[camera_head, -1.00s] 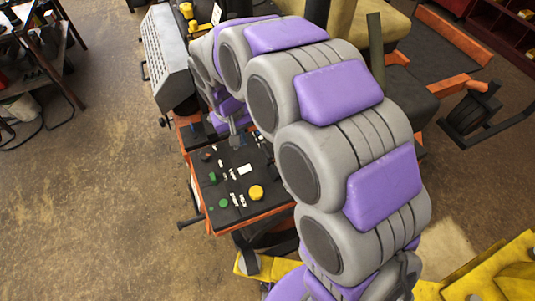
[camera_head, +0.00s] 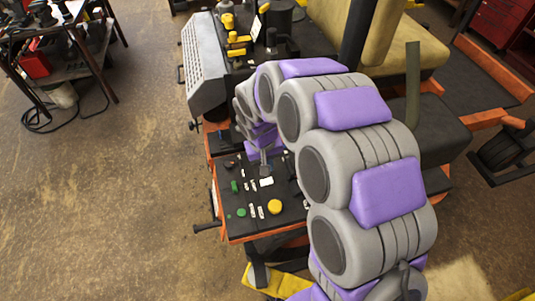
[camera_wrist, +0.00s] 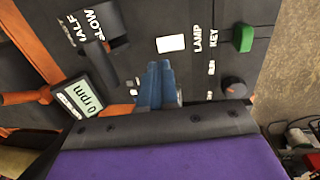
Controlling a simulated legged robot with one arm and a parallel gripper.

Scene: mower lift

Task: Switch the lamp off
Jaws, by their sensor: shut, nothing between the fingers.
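The control panel (camera_head: 240,225) is black with orange sides. A green switch (camera_wrist: 243,38) stands near the LAMP and KEY lettering in the wrist view; it also shows on the panel in the head view (camera_head: 234,186). Whether it is lit or which way it is tipped is too small to tell. A dark round knob (camera_wrist: 235,88) sits beside small lettering. My gripper (camera_wrist: 158,70) is shut and empty, over the panel by a white plate (camera_wrist: 171,44), apart from the green switch. In the head view my gripper (camera_head: 265,170) is small and partly hidden by my arm.
A yellow button (camera_head: 275,207) and a round green button (camera_head: 241,212) are on the panel. A 0 rpm display (camera_wrist: 88,100) and a black throttle lever (camera_wrist: 95,60) lie left in the wrist view. A grey slotted housing (camera_head: 205,62) stands behind.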

